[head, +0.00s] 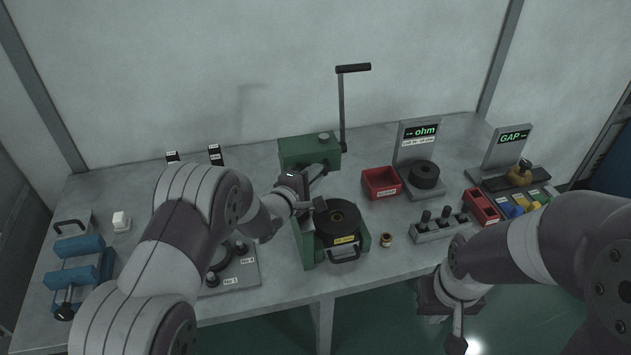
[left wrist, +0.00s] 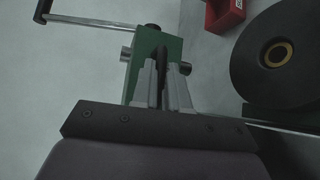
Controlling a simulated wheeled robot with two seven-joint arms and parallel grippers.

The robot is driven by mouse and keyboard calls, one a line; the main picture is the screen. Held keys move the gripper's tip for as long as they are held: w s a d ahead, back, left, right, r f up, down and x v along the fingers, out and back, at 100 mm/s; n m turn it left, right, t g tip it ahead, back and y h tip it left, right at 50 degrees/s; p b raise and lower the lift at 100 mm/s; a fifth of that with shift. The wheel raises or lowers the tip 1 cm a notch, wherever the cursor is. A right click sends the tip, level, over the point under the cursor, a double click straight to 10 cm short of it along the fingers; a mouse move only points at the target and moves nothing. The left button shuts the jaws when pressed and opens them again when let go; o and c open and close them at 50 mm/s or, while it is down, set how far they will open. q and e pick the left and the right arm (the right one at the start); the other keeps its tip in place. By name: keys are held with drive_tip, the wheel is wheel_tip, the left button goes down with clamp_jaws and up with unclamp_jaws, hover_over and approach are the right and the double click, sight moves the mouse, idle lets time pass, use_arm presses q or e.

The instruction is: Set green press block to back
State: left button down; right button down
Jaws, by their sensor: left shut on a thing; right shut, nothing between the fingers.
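The block's lower part is hidden by the gripper. My right gripper (head: 456,335) is shut and empty, low in front of the table's edge.
A green base with a black round die (head: 338,220) stands just in front of my left gripper. A red bin (head: 381,183) and the ohm stand (head: 418,145) are to the right. A brass ring (head: 386,240) lies near the base. Blue pieces (head: 80,260) are far left.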

use_arm(q)
drive_tip(key=shift+w+a+r, duration=0.1)
drive_tip(key=shift+r, duration=0.1)
drive_tip(key=c, duration=1.3)
unclamp_jaws()
drive_tip(key=shift+o, duration=0.7)
drive_tip(key=shift+w+a+f, duration=0.1)
drive_tip(key=shift+w+f, duration=0.15)
drive_tip(key=shift+w, duration=0.1)
drive_tip(key=b+v, duration=0.1)
drive_tip(key=v, duration=1.1)
drive_tip(key=shift+s, duration=0.3)
drive_tip(key=shift+a, duration=0.15)
